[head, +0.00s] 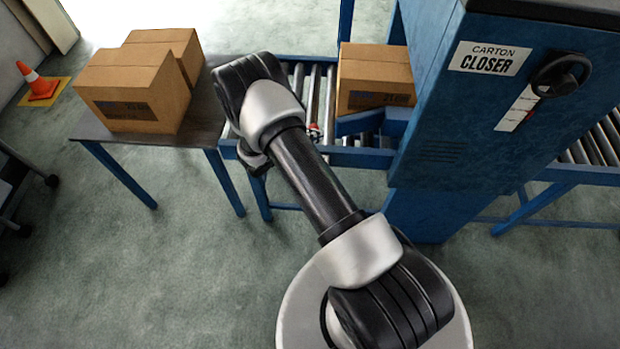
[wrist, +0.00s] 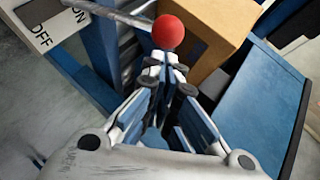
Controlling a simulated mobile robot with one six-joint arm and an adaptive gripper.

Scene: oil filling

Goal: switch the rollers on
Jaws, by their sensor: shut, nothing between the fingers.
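The roller lever's red ball knob (wrist: 168,32) shows at the top middle of the wrist view, on a thin metal rod (wrist: 112,14) that comes in from the upper left. A white plate (wrist: 50,24) marked ON and OFF is at the upper left. I cannot tell which mark the lever stands at. My gripper (wrist: 167,70) is shut and empty, its fingertips right at the near side of the knob. I cannot tell whether they touch it. In the head view a small red spot (head: 314,129) shows beside my arm at the conveyor's front edge; my gripper is mostly hidden there.
A carton (head: 375,78) sits on the rollers (head: 312,88) before the blue carton closer (head: 480,120) with its black dial (head: 561,75). Two cartons (head: 135,88) stand on a side table (head: 205,118) at left. An orange cone (head: 36,80) is farther left. The front floor is open.

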